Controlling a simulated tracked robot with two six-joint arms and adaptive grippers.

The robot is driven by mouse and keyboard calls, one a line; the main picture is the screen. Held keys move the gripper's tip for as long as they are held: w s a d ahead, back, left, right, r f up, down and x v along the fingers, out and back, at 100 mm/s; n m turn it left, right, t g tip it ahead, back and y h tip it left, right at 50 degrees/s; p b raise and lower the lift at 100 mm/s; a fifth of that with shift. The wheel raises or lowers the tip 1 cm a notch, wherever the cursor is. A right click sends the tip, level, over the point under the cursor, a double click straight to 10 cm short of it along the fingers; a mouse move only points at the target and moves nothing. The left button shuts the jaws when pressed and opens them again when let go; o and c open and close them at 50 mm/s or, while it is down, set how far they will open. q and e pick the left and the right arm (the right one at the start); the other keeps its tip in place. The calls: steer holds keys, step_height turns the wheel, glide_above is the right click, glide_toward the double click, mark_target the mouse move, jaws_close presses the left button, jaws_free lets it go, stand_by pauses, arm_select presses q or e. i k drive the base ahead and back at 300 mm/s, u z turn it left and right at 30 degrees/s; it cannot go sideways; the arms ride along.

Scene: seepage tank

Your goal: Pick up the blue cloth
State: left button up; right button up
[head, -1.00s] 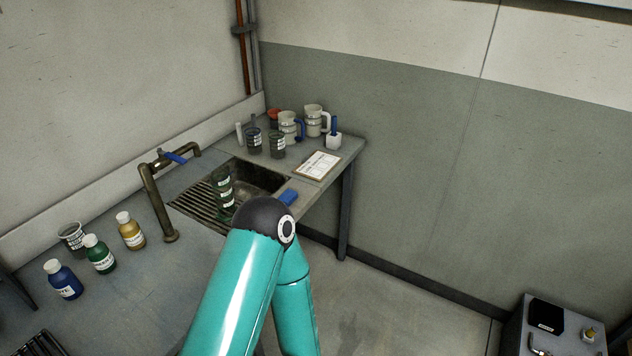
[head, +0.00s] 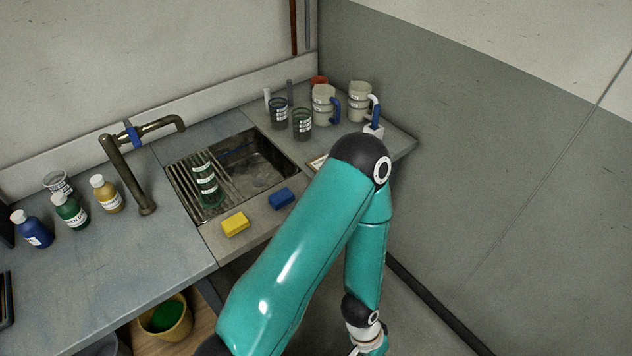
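A small blue folded cloth (head: 282,198) lies on the front ledge of the counter, just in front of the sink. A yellow block, perhaps a cloth or sponge (head: 235,224), lies to its left, a little apart. One of my teal arms rises from the bottom and bends down again to the right of the blue cloth, passing close beside it in the picture. Its wrist is at the bottom edge, and its fingers are out of view. My other arm does not show. Neither gripper is seen at the cloth.
The sink (head: 271,176) has a ribbed drainer holding a green-tinted glass (head: 206,186). A brass tap (head: 128,175) stands to the left, with several bottles beyond. Beakers and jugs (head: 323,105) crowd the back right. A bucket (head: 166,318) stands below the counter.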

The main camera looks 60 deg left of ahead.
mark_target(279, 199)
steer(key=z, duration=0.15)
steer(key=i, duration=0.95)
steer(key=u, duration=1.25)
steer(key=i, duration=0.25)
steer(key=u, duration=2.45)
